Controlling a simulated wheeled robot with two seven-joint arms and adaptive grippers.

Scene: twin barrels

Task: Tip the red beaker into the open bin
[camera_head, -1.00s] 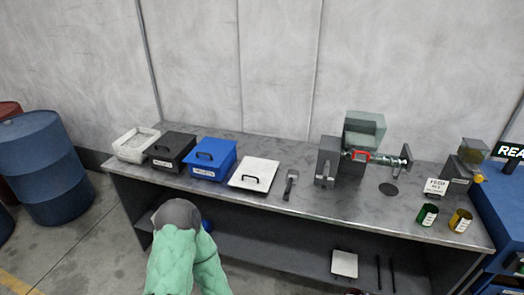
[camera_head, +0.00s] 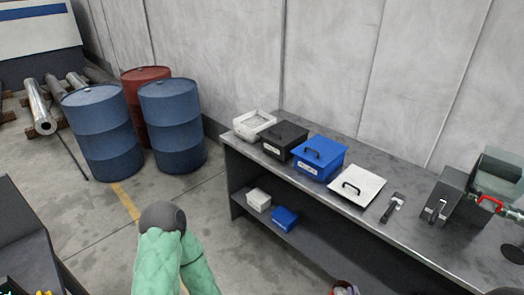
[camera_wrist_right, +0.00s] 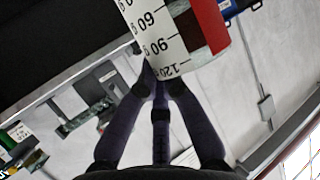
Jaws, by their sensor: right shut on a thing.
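The red beaker (camera_wrist_right: 175,35) is a white cylinder with black graduation marks and a red patch, seen tilted at the top of the right wrist view. My right gripper (camera_wrist_right: 162,88) has its dark fingers shut on it. In the head view a small red-rimmed round shape (camera_head: 343,288), cut off by the bottom edge, looks like the beaker in front of the bench. The open bin (camera_head: 243,132) is white, lidless and holds grey material, at the bench's far left end. The beaker is well apart from it. My left gripper is not in view.
The black bin (camera_head: 283,143) and blue bin (camera_head: 317,160) beside it are lidded. A white lid (camera_head: 357,186), a scoop (camera_head: 391,208) and a grinder-like machine (camera_head: 446,196) follow on the bench. Small boxes sit on the lower shelf. Barrels (camera_head: 172,125) stand left; the floor between is clear.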

